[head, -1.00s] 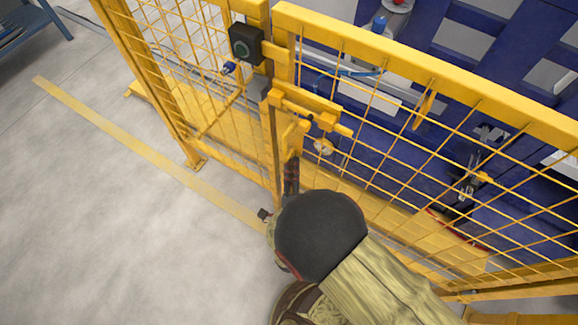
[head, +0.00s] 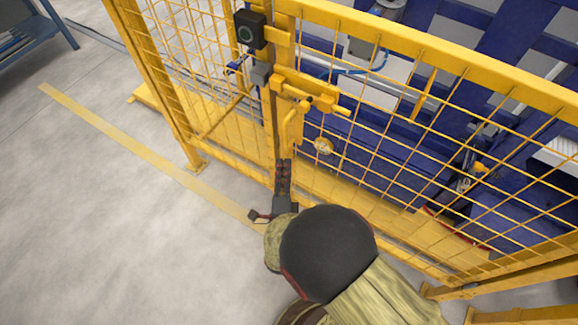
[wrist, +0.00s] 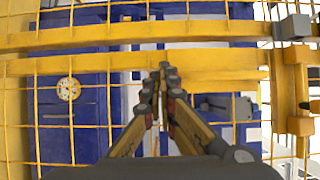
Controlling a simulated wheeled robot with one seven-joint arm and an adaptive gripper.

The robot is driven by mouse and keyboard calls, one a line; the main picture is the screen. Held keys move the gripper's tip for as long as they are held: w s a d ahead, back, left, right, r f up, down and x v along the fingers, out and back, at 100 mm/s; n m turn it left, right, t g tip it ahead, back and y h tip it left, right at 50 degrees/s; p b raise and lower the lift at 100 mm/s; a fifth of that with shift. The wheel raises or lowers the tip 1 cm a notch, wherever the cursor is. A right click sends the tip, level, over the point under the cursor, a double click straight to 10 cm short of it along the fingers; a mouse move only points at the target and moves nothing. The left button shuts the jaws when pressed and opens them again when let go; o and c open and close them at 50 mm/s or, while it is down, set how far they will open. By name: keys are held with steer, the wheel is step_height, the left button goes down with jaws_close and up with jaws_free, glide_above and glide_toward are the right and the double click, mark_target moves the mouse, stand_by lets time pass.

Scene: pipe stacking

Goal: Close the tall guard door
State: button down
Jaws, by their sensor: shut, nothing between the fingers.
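The tall guard door (head: 420,65) is a yellow frame with wire mesh, on the right in the head view. Its left edge stands close beside the fixed yellow fence post; I cannot tell whether it is fully closed. A yellow latch with a handle (head: 292,125) sits on that edge. My gripper (head: 284,172) is low at the door's edge, below the handle, shut and empty. In the wrist view its fingertips (wrist: 165,72) meet in front of a yellow frame bar (wrist: 220,65); contact is unclear. My wrist hides the door's lower part in the head view.
A fixed mesh panel (head: 185,75) with a black switch box (head: 250,31) stands left of the door. Blue machinery (head: 375,165) is behind the mesh. Open grey floor with a yellow line (head: 125,140) lies at left. A blue bench (head: 40,40) is at upper left.

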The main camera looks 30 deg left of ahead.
steer(key=s+p, duration=0.2)
steer(key=s, duration=0.6)
steer(key=shift+s+a, duration=0.25)
steer(key=shift+s, duration=0.05)
steer(key=shift+f, duration=0.1)
